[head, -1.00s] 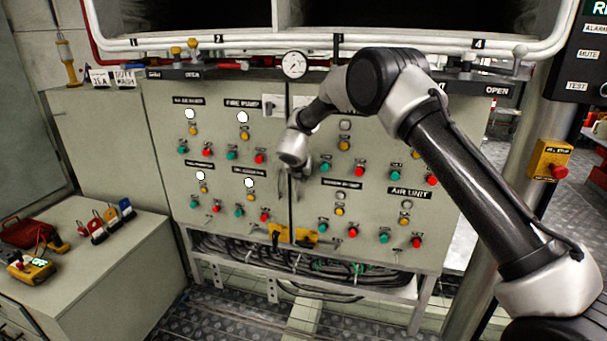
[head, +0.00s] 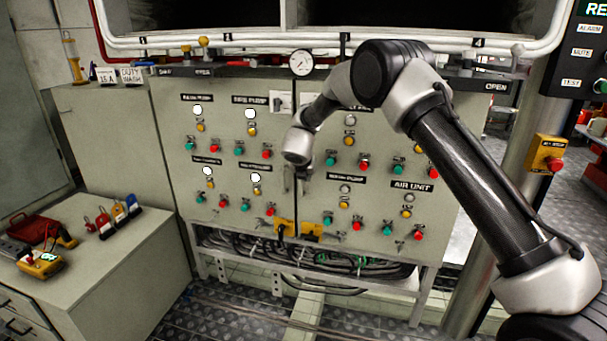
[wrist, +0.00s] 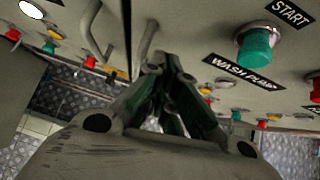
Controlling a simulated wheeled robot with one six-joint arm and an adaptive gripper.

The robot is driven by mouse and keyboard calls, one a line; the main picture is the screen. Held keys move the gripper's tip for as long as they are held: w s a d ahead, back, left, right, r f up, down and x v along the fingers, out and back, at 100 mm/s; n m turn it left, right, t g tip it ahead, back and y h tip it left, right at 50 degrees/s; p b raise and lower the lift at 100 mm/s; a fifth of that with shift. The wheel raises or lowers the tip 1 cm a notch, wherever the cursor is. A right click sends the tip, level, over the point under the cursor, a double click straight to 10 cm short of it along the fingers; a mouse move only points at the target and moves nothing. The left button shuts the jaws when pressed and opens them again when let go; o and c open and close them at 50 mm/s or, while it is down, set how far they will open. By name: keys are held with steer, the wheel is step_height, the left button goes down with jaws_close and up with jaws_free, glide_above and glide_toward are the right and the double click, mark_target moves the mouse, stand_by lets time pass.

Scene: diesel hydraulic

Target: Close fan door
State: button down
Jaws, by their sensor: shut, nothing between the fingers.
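The grey control cabinet has a left door (head: 225,130) and a right door (head: 385,150), meeting at a vertical seam. No label readable here tells me which is the fan door. Both look flush or nearly so; a dark narrow gap runs between them in the wrist view. Two bent bar handles flank it, a left handle (wrist: 95,35) and a right handle (wrist: 148,40). My gripper (head: 303,186) is shut and empty, in front of the seam at mid height. In the wrist view, its fingertips (wrist: 163,65) are close to the right handle; contact is unclear.
Green, red and yellow buttons stick out of both doors. A green button (wrist: 256,45) is right of my gripper. A grey bench (head: 110,255) with padlocks and a yellow meter (head: 40,265) stands left. White pipes (head: 400,42) run above. Chequered floor lies below.

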steer(key=a+v, duration=0.1)
steer(key=v, duration=0.8)
steer(key=s+a+f+n+y, duration=0.1)
steer(key=s+a+n+y, duration=0.3)
steer(key=n, duration=1)
steer(key=s+d+r+n+g+y, duration=0.2)
steer(key=s+d+r+n, duration=0.1)
steer(key=s+n, duration=0.3)
steer(key=s+d+r+n+g+y, duration=0.2)
steer(key=s+r+n, duration=0.15)
steer(key=n, duration=0.35)
steer(key=s+d+r+n+h, duration=0.2)
steer(key=s+d+r+n, duration=0.1)
steer(key=s+d, duration=0.8)
steer(key=s+d+r+n+h, duration=0.2)
steer(key=s+d+r+n, duration=0.2)
steer(key=s+d, duration=0.7)
steer(key=s+d+r+n+h, duration=0.2)
steer(key=s+d+r, duration=0.3)
steer(key=s+d, duration=0.6)
steer(key=d+n, duration=0.1)
steer(key=d, duration=0.4)
steer(key=shift+s+n+g+h, duration=0.3)
steer(key=shift+n, duration=0.1)
